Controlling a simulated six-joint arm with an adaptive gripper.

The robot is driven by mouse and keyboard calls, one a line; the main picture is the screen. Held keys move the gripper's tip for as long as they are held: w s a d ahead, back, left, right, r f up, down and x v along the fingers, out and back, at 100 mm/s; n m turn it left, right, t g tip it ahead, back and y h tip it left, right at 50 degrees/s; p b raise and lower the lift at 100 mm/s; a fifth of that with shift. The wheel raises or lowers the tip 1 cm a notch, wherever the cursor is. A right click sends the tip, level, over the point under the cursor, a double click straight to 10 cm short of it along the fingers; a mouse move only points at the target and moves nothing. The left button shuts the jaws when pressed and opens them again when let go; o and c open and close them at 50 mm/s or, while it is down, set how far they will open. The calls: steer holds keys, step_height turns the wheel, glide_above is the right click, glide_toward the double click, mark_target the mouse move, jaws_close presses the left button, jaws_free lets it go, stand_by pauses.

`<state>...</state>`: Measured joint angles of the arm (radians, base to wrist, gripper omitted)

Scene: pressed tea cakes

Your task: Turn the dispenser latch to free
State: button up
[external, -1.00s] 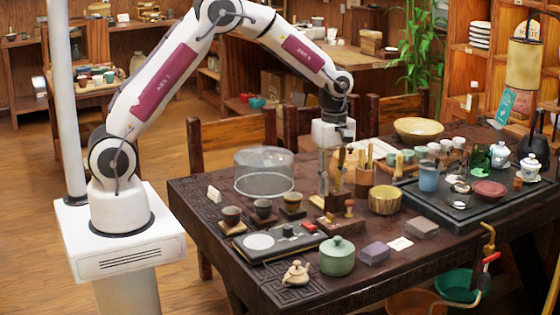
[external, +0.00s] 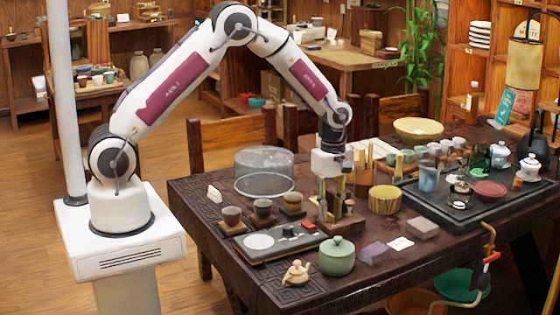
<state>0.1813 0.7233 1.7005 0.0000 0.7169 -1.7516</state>
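My gripper (external: 331,216) points straight down at the middle of the dark table, low over a small wooden stand (external: 345,227). Its two fingers show side by side, but whether they hold anything between them is too small to tell. The fingers cover the wooden knob on this stand. I cannot make out a part that is clearly the dispenser latch; the stand under my gripper may carry it. A black board (external: 270,252) with a pale disc, a dark knob and a red piece lies just left of the stand.
Small cups (external: 263,208) and a clear dome (external: 264,172) are left. A tea tray (external: 410,190) fills the right side.

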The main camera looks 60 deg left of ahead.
jaws_close()
